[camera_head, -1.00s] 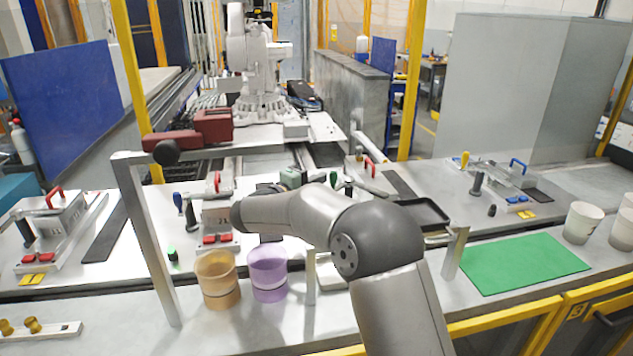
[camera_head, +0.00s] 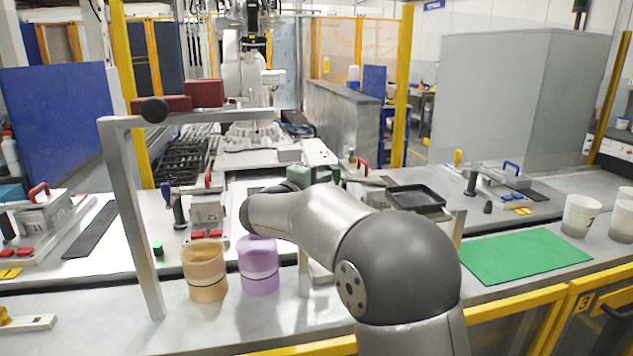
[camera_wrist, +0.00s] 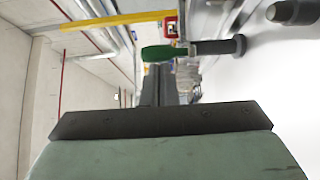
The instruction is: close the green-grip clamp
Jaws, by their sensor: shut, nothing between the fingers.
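The green grip (camera_head: 336,174) of the clamp shows small in the head view, just right of my gripper (camera_head: 300,175), behind my arm. In the wrist view the green grip (camera_wrist: 158,53) lies across the picture just beyond the tips of my gripper (camera_wrist: 158,68). A dark cylindrical handle (camera_wrist: 215,47) extends to its right. My gripper is shut and empty. I cannot tell whether its tips touch the grip. The clamp's base is mostly hidden by my arm in the head view.
A blue-grip clamp (camera_head: 166,190) stands left and a yellow-grip clamp (camera_head: 458,158) right. An orange cup (camera_head: 205,272) and purple cup (camera_head: 259,266) stand at the front. A black tray (camera_head: 415,199) and green mat (camera_head: 525,256) lie right of my arm.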

